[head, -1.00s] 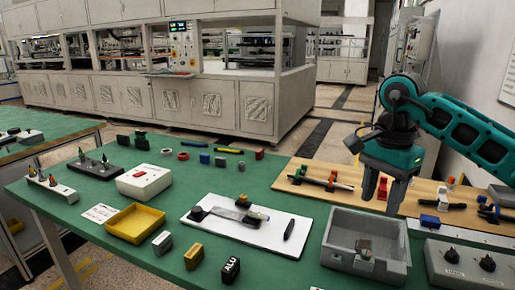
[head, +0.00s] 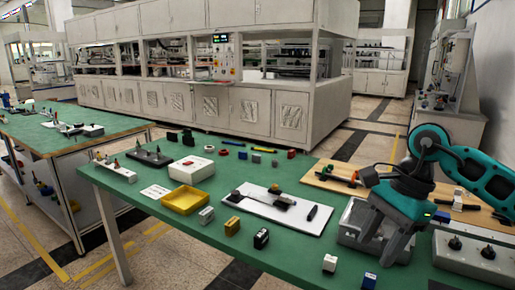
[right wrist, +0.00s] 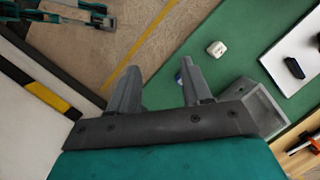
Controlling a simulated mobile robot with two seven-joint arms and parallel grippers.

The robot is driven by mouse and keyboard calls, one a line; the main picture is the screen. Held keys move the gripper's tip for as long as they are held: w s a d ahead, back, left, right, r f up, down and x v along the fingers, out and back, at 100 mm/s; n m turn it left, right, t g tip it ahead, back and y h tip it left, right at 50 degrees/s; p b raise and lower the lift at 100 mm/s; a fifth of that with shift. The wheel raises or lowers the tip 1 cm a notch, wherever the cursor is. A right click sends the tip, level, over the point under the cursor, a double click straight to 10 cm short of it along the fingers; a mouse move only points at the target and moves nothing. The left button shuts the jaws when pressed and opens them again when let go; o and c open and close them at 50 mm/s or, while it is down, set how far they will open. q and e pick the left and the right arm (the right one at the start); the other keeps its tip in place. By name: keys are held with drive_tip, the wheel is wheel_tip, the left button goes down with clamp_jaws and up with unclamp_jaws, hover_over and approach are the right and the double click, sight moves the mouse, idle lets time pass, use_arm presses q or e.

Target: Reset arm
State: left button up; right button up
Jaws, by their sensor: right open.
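My right gripper (head: 382,256) is at the right of the head view, pointing down, open and empty. It stands in front of the grey bin (head: 350,222) and hides much of it. In the right wrist view its two fingers (right wrist: 160,64) are apart with nothing between them. Behind them show the floor and the edge of the green table (right wrist: 222,75). A white block (right wrist: 216,48) lies on the table to the right of the fingers, and a blue block is partly hidden behind the right finger. My left gripper does not show in the head view.
The green table (head: 290,255) holds a yellow tray (head: 186,200), a white board (head: 262,220) with parts, and a white box (head: 191,167). A grey knob box (head: 470,255) is at the right. A wooden board (head: 325,175) lies behind the bin. Floor shows left of the table.

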drive_tip(key=s+a+m+y+p, duration=0.1)
drive_tip(key=s+a+m+y, duration=0.2)
drive_tip(key=a+m+y, duration=0.5)
drive_tip(key=s+a+m+y+p, duration=0.1)
drive_tip(key=s+a+m+y, duration=0.15)
drive_tip(key=a+y, duration=0.65)
drive_tip(key=w+d+f+m+t+h+p, duration=0.1)
drive_tip(key=d+f+m+t+h, duration=0.3)
drive_tip(key=m+t, duration=0.85)
drive_tip(key=w+d+f+m+t+h, duration=0.15)
drive_tip(key=f+m+t+h, duration=0.45)
drive_tip(key=m, duration=1.4)
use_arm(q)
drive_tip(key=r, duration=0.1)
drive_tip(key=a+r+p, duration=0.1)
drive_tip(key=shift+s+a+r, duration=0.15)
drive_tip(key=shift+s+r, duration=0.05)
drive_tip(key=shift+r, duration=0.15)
use_arm(e)
drive_tip(key=s+d+f+m+g+h, duration=0.3)
drive_tip(key=s+f+m, duration=0.3)
drive_tip(key=f, duration=0.2)
drive_tip(key=s+d+f+m+g+h, duration=0.4)
drive_tip(key=s+f+m+h, duration=0.1)
drive_tip(key=s+f+m, duration=0.1)
wheel_tip(320, 180, down, 2)
drive_tip(key=shift+s+d+f+m, duration=0.1)
drive_tip(key=shift+s+d+m, duration=0.2)
drive_tip(key=shift+s, duration=0.4)
